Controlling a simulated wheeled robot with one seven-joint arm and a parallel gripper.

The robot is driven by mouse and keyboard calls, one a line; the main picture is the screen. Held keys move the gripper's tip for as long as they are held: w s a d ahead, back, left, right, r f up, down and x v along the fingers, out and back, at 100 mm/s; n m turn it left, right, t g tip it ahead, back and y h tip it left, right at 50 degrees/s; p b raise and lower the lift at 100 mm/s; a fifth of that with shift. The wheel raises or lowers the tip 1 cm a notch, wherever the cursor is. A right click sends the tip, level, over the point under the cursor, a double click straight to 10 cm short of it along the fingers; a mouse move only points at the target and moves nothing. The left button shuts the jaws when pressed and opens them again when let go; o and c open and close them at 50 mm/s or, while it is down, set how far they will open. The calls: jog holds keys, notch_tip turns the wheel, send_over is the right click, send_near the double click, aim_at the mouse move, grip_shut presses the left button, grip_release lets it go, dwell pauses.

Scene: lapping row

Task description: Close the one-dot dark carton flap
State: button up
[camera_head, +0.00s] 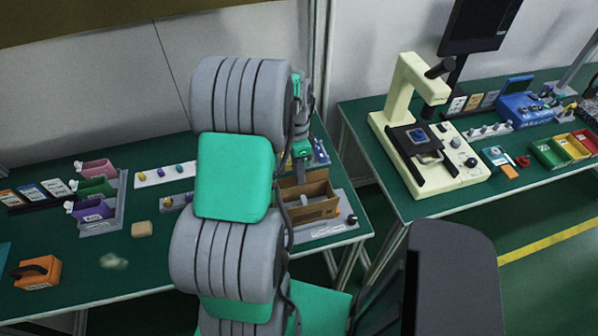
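A brown open-topped carton (318,209) stands on a grey board at the right end of the left bench. Its left part is hidden behind my arm, and a raised brown panel shows at its back. A pale piece shows inside it. No dot marks can be made out at this size. My gripper (301,176) points down at the back of the carton, partly hidden by my arm. I cannot tell whether it touches the carton, or whether its fingers are open.
Pink (96,168), green (97,187) and purple (92,209) bins stand in a grey rack at left. An orange block (37,272) and a tan block (142,229) lie nearer. A cream microscope (408,90) stands on the right bench. A gap separates the benches.

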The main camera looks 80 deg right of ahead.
jog(key=shift+a+f, duration=0.1)
jog(key=shift+f, duration=0.6)
jog(key=shift+c, duration=0.6)
grip_shut()
dwell(0.3)
